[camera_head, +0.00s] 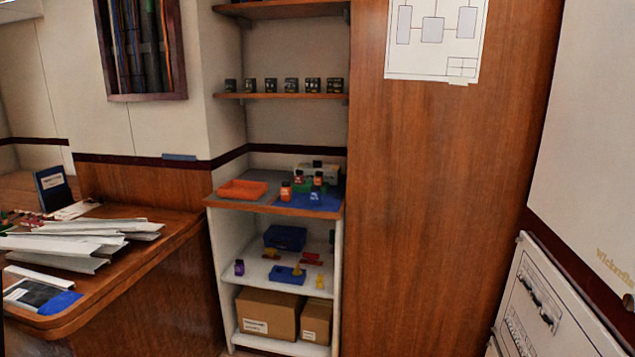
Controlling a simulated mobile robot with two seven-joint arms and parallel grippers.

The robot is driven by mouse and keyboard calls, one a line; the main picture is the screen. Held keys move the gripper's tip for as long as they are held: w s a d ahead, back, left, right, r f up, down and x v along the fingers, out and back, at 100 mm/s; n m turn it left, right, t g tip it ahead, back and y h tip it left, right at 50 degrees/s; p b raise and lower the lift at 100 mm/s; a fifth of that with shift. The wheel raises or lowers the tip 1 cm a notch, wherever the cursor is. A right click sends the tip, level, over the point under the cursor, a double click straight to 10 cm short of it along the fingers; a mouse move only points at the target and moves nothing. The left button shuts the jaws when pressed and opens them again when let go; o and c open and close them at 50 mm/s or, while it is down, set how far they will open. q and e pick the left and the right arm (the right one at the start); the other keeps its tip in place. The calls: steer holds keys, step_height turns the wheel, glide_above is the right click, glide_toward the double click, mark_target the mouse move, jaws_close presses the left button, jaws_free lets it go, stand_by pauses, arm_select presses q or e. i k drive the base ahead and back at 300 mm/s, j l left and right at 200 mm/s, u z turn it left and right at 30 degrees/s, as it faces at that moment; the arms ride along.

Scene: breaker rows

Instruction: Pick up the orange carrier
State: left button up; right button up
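An orange carrier (243,189), a shallow open tray, lies on the left part of the wooden counter of the shelf unit in the middle of the view. It looks empty, and nothing covers it. Neither of my grippers shows in the head view.
On the same counter (262,205), right of the carrier, are a blue tray (310,201), small orange pieces and a grey box. Shelves below hold a blue case (285,238) and cardboard boxes (268,313). A wood panel (440,200) stands right.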

mark_target(319, 181)
steer(key=i+j, duration=0.25)
steer(key=i, duration=0.2)
steer(key=i+j, duration=0.25)
steer(key=i, duration=0.25)
steer(key=i+j, duration=0.2)
steer(key=i, duration=0.25)
